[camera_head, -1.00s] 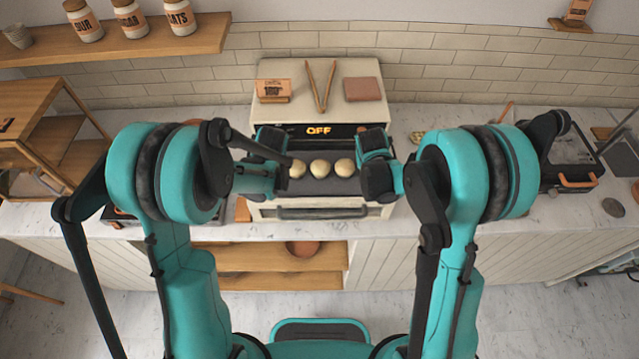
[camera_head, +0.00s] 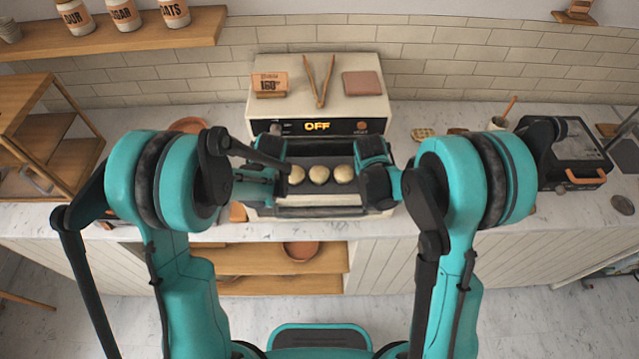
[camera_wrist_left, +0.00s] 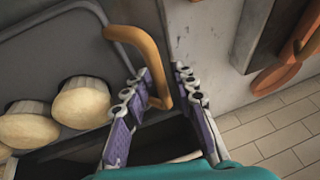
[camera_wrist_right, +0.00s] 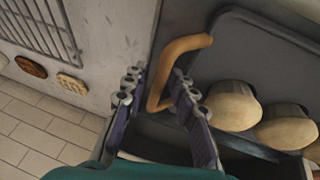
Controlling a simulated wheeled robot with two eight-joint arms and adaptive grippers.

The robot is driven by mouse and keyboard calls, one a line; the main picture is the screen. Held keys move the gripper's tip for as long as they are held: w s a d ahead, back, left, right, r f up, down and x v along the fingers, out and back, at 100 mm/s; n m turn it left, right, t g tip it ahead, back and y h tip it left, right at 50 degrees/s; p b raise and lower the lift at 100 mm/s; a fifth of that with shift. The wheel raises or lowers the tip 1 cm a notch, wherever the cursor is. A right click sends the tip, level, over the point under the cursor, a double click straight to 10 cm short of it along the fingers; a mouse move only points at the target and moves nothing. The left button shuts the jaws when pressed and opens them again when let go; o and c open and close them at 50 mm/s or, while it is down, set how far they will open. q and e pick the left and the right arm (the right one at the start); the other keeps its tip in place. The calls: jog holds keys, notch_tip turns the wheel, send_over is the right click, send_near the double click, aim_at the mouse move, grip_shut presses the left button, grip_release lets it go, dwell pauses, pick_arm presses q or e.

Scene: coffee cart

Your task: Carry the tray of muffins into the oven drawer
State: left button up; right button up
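The dark tray (camera_wrist_left: 60,45) holds a row of three pale muffins (camera_head: 319,174) and lies at the oven's pulled-out drawer (camera_head: 305,211). How deep it sits there is hard to tell. It has a looped tan handle at each end. My left gripper (camera_wrist_left: 162,75) has its fingers apart on either side of the left handle (camera_wrist_left: 135,38). My right gripper (camera_wrist_right: 158,76) has its fingers apart around the right handle (camera_wrist_right: 185,46). Space shows between fingers and handles; light contact cannot be ruled out. In the head view my wrists partly hide the tray ends.
The oven (camera_head: 290,125) shows OFF on its front panel. Tongs (camera_head: 319,82), a small sign (camera_head: 269,84) and a pink block (camera_head: 362,84) lie on its top. A wooden rack (camera_head: 40,140) stands left, a black appliance (camera_head: 565,160) right.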

pick_arm(q)
jog(key=o, duration=0.8)
jog(key=v, duration=0.8)
pick_arm(e)
jog(key=o, duration=0.8)
